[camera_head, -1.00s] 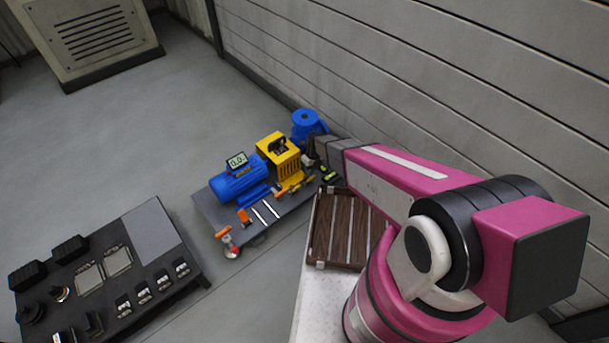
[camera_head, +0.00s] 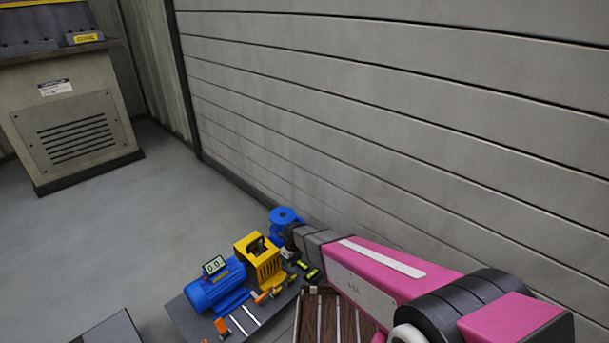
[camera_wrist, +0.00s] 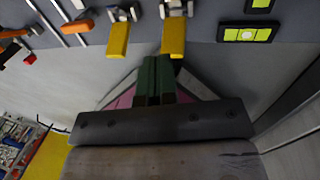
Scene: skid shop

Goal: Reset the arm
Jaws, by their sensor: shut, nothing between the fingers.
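My pink arm (camera_head: 375,275) reaches from the lower right towards the skid (camera_head: 185,318), with its dark end beside the yellow pump block and blue part at the skid's back. My gripper (camera_wrist: 157,62) shows in the wrist view as two green fingers pressed together with nothing between them. Its tips are near two yellow-handled valves (camera_wrist: 118,40) (camera_wrist: 173,38); I cannot tell whether they touch. In the head view the fingers are too small and hidden to make out.
The skid carries a blue motor (camera_head: 215,290) with a display, a yellow block (camera_head: 258,260) and a blue round part (camera_head: 285,220). A brown slatted tray (camera_head: 335,315) lies under my arm. A ribbed wall (camera_head: 400,120) stands close behind. Open floor (camera_head: 90,240) lies left, before a console (camera_head: 70,120).

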